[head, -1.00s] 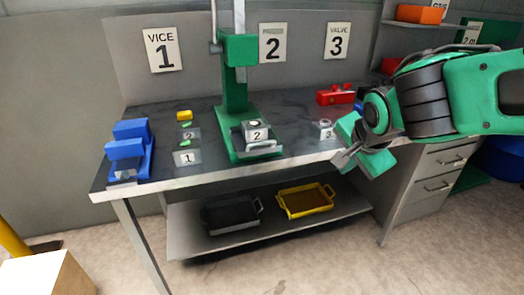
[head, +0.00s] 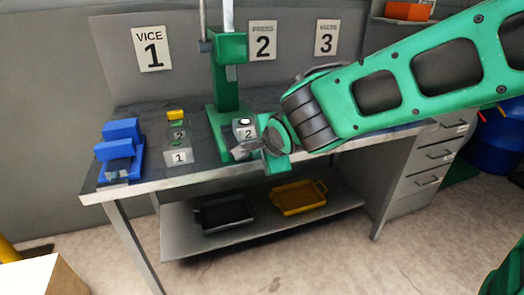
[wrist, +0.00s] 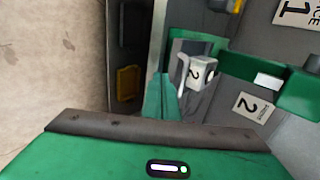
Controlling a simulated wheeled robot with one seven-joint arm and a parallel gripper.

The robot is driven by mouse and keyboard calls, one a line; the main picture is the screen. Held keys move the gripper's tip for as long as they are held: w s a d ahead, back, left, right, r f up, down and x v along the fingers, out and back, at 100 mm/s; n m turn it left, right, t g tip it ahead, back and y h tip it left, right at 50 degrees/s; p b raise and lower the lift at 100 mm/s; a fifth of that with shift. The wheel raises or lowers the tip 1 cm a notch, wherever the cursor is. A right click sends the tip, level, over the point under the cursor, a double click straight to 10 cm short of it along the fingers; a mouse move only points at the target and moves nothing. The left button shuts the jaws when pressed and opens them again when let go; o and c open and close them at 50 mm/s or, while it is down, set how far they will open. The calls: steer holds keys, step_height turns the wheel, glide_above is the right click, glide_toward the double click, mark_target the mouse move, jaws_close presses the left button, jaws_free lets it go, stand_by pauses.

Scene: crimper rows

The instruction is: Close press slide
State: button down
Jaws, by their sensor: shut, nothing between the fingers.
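The green press (head: 230,85) stands on the workbench under the "2" sign. Its slide block (head: 245,126), grey with a "2" label, sits at the front of the press base. The block also shows in the wrist view (wrist: 202,74). My gripper (head: 241,150) is shut and empty, at the front of the press beside the block. In the wrist view a green finger part (wrist: 162,98) points toward the block. The slide's handle is mostly hidden by my gripper in the head view. I cannot tell whether the fingertips touch the slide.
A blue vice (head: 120,153) stands at the bench's left end. Labelled blocks (head: 178,156) and a yellow piece (head: 176,114) lie between vice and press. My arm covers the valve area. Black (head: 224,212) and yellow (head: 299,197) trays are on the lower shelf.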

steer(key=w+a+f, duration=0.1)
steer(key=w+f, duration=0.1)
steer(key=w, duration=0.4)
steer(key=shift+a+f, duration=0.15)
steer(key=shift+a, duration=0.2)
steer(key=shift+w, duration=0.1)
